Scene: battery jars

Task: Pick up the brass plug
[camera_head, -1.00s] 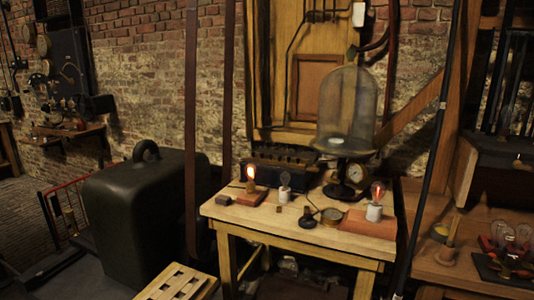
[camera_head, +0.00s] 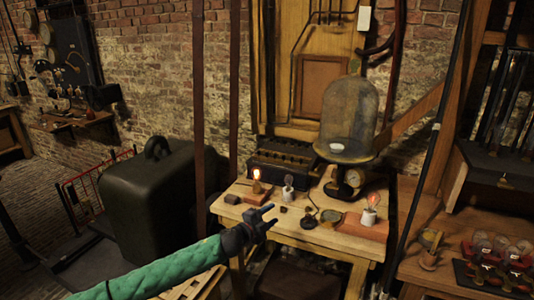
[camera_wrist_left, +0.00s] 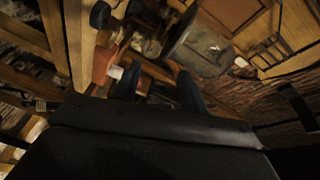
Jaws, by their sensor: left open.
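My left gripper (camera_head: 270,214) is open over the front edge of the wooden table (camera_head: 312,238), its fingers pointing toward the small items there. In the left wrist view its two fingers (camera_wrist_left: 160,86) stand apart with nothing held between them. A small dark brownish piece (camera_head: 283,209) lies on the table just beyond the fingertips; it may be the brass plug, but it is too small to tell. In the wrist view I cannot make out the plug. My right gripper is not in view.
A lit lamp (camera_head: 257,184) and a red-glowing lamp (camera_head: 370,208) stand on the table, with an unlit bulb (camera_head: 288,188) between them. A glass bell jar (camera_head: 348,115) stands behind on a dark stand. A dark green trunk (camera_head: 165,195) is at left.

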